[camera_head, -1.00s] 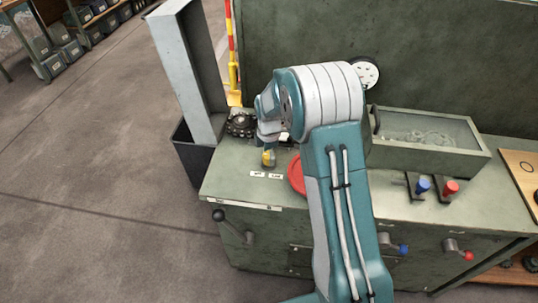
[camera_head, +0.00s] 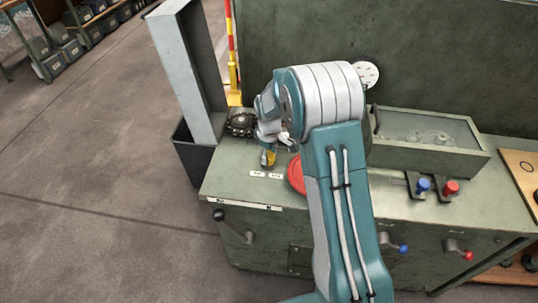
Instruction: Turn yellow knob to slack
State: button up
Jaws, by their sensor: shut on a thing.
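The yellow knob (camera_head: 268,160) is small and stands on the green workbench top (camera_head: 235,183), left of my arm. My gripper (camera_head: 267,148) points down over the knob and is shut on it. My gripper partly covers the knob. Two small white labels (camera_head: 266,175) lie on the bench just in front of the knob, and their print is too small to read. My own arm covers part of the bench to the right.
A red disc (camera_head: 296,174) lies right of the knob, partly behind my arm. A dark round part (camera_head: 241,124) sits behind it. A tall grey channel (camera_head: 188,75) rises at the left. A glass-topped box (camera_head: 425,145), a blue knob (camera_head: 423,185) and a red knob (camera_head: 451,187) are at right.

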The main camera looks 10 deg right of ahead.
jog(key=m, duration=0.6)
jog(key=shift+a+f+m, duration=0.1)
jog(key=shift+m, duration=0.2)
jog(key=m, duration=1.2)
jog(key=shift+m, duration=0.3)
jog(key=m, duration=0.5)
jog(key=shift+w, duration=0.1)
jog(key=shift+a+m, duration=0.1)
jog(key=shift+m, duration=0.2)
jog(key=o, duration=1.1)
jog(key=shift+o, duration=0.2)
